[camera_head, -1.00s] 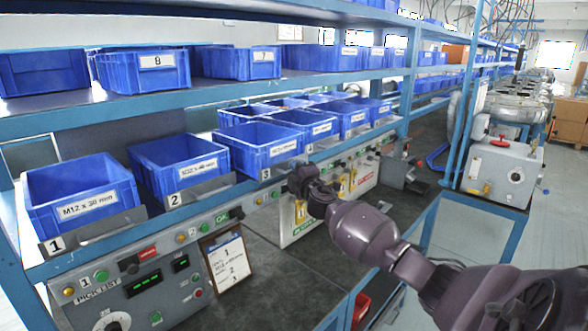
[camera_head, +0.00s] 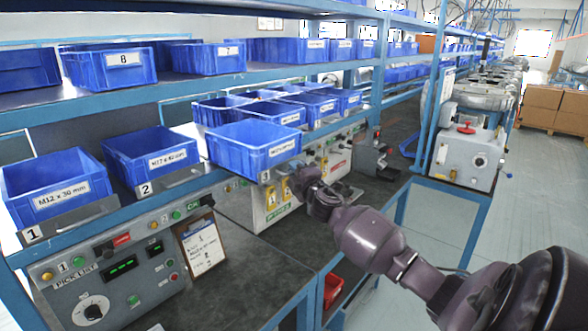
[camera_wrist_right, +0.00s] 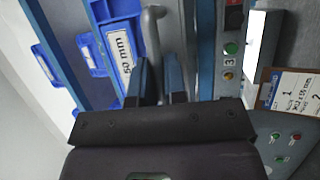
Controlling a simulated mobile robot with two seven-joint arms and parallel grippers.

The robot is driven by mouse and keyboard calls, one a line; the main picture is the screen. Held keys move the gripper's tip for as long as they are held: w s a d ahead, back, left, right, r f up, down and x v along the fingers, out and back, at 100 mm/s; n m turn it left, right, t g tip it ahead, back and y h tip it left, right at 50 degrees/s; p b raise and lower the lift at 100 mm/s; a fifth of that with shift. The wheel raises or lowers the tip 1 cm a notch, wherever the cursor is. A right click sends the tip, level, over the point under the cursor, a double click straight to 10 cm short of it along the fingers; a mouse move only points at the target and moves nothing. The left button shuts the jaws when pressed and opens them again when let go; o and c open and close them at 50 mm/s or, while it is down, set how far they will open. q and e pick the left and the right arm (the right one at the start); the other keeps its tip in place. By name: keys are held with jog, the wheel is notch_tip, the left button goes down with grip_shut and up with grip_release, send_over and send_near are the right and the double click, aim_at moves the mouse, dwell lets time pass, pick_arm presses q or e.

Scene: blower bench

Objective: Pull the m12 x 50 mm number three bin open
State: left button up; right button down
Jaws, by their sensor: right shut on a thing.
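The blue number three bin (camera_head: 252,145) is on the lower shelf in the head view, its front standing out past the neighbouring bins. Its front label is blurred there; in the wrist view the bin (camera_wrist_right: 103,12) shows a label reading "50 mm". My right gripper (camera_head: 299,180) is at the front of this bin, below its label. In the wrist view my right gripper (camera_wrist_right: 160,85) has its fingers around the grey bar handle (camera_wrist_right: 152,22), shut on it; the gripped part is mostly hidden. My left gripper is not in view.
Bins one (camera_head: 55,185) and two (camera_head: 150,155) stand to the left on the same shelf. Control panels and a pick list board (camera_head: 200,245) are below. A grey machine box (camera_head: 465,155) stands to the right. The dark bench top (camera_head: 285,230) is mostly clear.

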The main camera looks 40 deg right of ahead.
jog(key=c, duration=1.2)
grip_release()
jog(key=b+v, duration=0.1)
jog(key=v, duration=0.9)
jog(key=shift+s+a+f, duration=0.1)
jog(key=shift+s, duration=0.25)
